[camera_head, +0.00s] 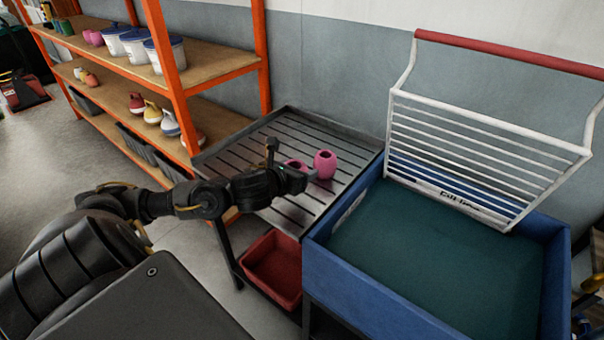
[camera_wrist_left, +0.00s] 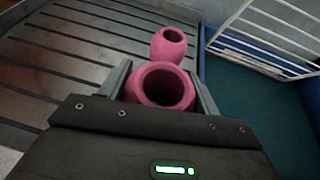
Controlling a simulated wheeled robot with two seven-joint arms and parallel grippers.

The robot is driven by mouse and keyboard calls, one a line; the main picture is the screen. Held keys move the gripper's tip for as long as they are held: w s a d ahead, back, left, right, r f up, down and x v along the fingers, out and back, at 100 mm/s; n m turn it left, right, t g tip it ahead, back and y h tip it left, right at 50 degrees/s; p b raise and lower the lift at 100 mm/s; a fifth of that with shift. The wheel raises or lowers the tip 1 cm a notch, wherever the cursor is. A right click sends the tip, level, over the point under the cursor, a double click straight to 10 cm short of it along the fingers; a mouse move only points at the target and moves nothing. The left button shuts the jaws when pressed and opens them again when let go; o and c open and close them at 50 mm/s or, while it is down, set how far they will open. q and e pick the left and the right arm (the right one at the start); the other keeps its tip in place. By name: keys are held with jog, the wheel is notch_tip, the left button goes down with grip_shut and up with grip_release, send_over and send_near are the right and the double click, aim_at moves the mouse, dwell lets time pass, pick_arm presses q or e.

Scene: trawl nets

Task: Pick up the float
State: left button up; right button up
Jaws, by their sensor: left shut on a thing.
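My left gripper (camera_head: 300,176) is over the slatted metal table and is shut on a pink float (camera_head: 293,163). In the left wrist view the gripper's two fingers stand on either side of this float (camera_wrist_left: 163,88), whose round open top faces the camera. In the head view the gripper hides most of it. I cannot tell whether it touches the slats. A second pink float (camera_head: 325,165) stands upright on the table just beyond; it also shows in the left wrist view (camera_wrist_left: 168,46). My right gripper is not in view.
The slatted table (camera_head: 238,160) has free room around the floats. A blue bin (camera_head: 342,268) with a raised white rack (camera_head: 480,150) adjoins it on the right. A red tray (camera_head: 272,268) sits below. Orange shelving (camera_head: 172,90) with tubs and floats stands at the left.

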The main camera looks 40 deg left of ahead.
pick_arm(q)
jog(key=s+r, duration=0.2)
jog(key=s+r+p, duration=0.1)
jog(key=r, duration=0.1)
jog(key=shift+s+r, duration=0.35)
jog(key=shift+s+d+f+p, duration=0.1)
jog(key=shift+s+d+p, duration=0.1)
jog(key=shift+p, duration=0.2)
jog(key=shift+s+r+p, duration=0.2)
jog(key=shift+s+p, duration=0.2)
jog(key=shift+p, duration=0.15)
jog(key=p, duration=1)
send_near(288, 162)
jog(key=shift+s+d+r, duration=0.15)
jog(key=shift+s+r, duration=0.55)
